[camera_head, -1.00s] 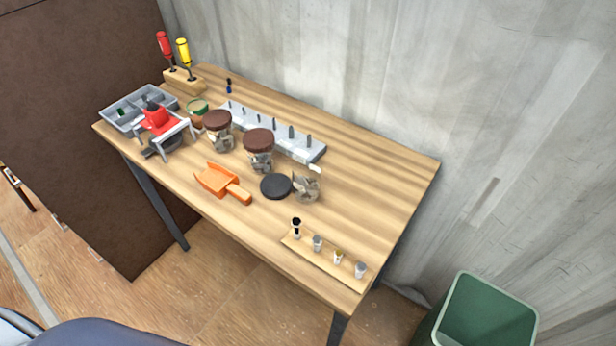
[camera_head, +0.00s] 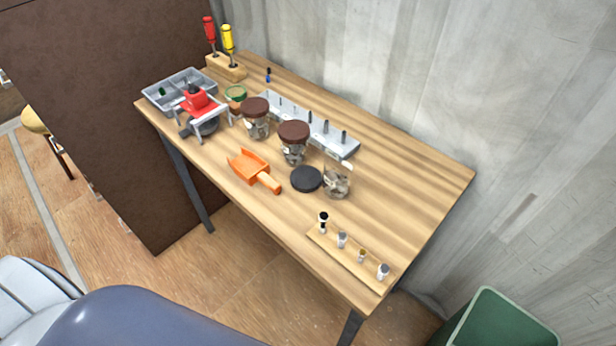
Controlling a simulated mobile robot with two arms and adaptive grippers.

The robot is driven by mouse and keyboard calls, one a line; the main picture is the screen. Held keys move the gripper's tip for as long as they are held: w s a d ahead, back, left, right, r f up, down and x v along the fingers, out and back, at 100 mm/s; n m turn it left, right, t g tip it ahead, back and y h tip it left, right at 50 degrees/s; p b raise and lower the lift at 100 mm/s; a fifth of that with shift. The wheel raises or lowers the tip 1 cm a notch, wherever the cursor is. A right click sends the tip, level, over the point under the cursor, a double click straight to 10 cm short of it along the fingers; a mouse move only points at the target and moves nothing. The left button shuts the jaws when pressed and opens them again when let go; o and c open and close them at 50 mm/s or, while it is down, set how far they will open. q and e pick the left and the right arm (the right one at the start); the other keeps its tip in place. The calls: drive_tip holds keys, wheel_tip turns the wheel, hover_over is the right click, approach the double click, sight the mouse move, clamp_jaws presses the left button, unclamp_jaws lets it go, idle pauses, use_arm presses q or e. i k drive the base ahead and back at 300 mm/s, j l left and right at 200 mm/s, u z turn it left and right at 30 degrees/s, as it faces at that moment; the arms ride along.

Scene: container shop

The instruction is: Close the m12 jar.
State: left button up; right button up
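An open glass jar (camera_head: 337,183) with small metal parts in it stands on the wooden table, right of the middle. A dark round lid (camera_head: 306,179) lies flat on the table just left of it. Two more jars, (camera_head: 293,144) and (camera_head: 256,119), stand further left with brown lids on. No jar label is readable, so I cannot tell by text which is m12. Neither of my grippers is in view.
An orange scoop (camera_head: 254,170) lies in front of the jars, and a grey peg block (camera_head: 335,141) stands behind. A red tool (camera_head: 197,104) and grey tray (camera_head: 160,99) are left. A wooden strip (camera_head: 340,257) with small pieces lies near the front right. The table's right side is clear.

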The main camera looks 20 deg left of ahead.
sight(337, 186)
drive_tip(key=j+z, duration=0.15)
drive_tip(key=z, duration=0.45)
drive_tip(key=k+j+z, duration=0.15)
drive_tip(key=j, duration=0.25)
drive_tip(key=j+z, duration=0.2)
drive_tip(key=j, duration=0.2)
drive_tip(key=k+j+z, duration=0.15)
drive_tip(key=j, duration=0.2)
drive_tip(key=k+j+z, duration=0.2)
drive_tip(key=j, duration=0.2)
drive_tip(key=k+j, duration=0.25)
drive_tip(key=j, duration=0.15)
